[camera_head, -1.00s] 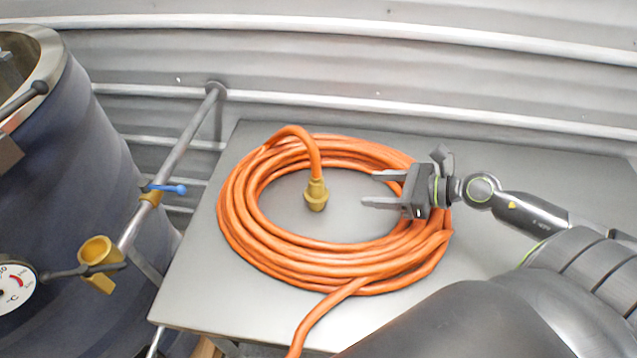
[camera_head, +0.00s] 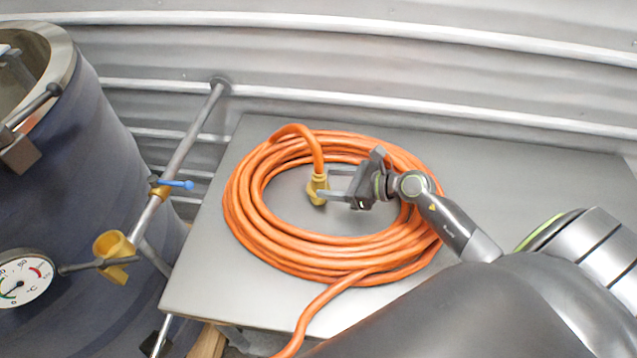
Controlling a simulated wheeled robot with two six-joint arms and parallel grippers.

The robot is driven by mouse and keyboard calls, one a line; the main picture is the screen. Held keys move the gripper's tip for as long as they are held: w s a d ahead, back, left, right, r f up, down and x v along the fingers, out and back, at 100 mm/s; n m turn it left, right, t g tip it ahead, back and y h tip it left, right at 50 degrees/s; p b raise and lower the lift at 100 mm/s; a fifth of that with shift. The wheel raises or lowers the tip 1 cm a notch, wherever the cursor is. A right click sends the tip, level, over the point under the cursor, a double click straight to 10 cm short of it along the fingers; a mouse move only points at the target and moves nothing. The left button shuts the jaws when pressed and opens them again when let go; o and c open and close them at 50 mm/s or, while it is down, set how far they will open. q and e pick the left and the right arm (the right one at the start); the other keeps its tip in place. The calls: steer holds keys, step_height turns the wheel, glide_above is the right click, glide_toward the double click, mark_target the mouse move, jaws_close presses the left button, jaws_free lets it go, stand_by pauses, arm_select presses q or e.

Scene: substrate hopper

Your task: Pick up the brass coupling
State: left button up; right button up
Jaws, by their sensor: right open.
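The brass coupling (camera_head: 317,188) is on the end of an orange hose (camera_head: 300,262) that lies coiled on a grey metal table. The hose end arches over the coil, and the coupling hangs down inside the ring. My right gripper (camera_head: 328,185) comes from the right, over the coil. Its jaws are open and point left, with the fingertips at the coupling. One finger partly overlaps the coupling's right side; I cannot tell whether they touch. My left gripper is out of view.
The grey table (camera_head: 510,180) is bare to the right of the coil. At the left stand a dark blue vessel (camera_head: 90,170) with a dial gauge (camera_head: 22,280), and a pipe with a blue-handled valve (camera_head: 175,184) and a brass fitting (camera_head: 114,250). A corrugated metal wall rises behind.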

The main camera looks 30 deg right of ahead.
mark_target(313, 180)
steer(key=shift+w+a, duration=0.15)
steer(key=shift+w, duration=0.05)
steer(key=shift+w+a+f+p, duration=0.1)
steer(key=shift+w+a+p, duration=0.2)
steer(key=shift+w+p, duration=0.15)
steer(key=p+x, duration=0.1)
steer(key=x, duration=0.2)
steer(key=shift+w+a+f+p, duration=0.3)
steer(key=shift+w+a+p, duration=0.05)
steer(key=shift+w, duration=0.1)
steer(key=c, duration=1.1)
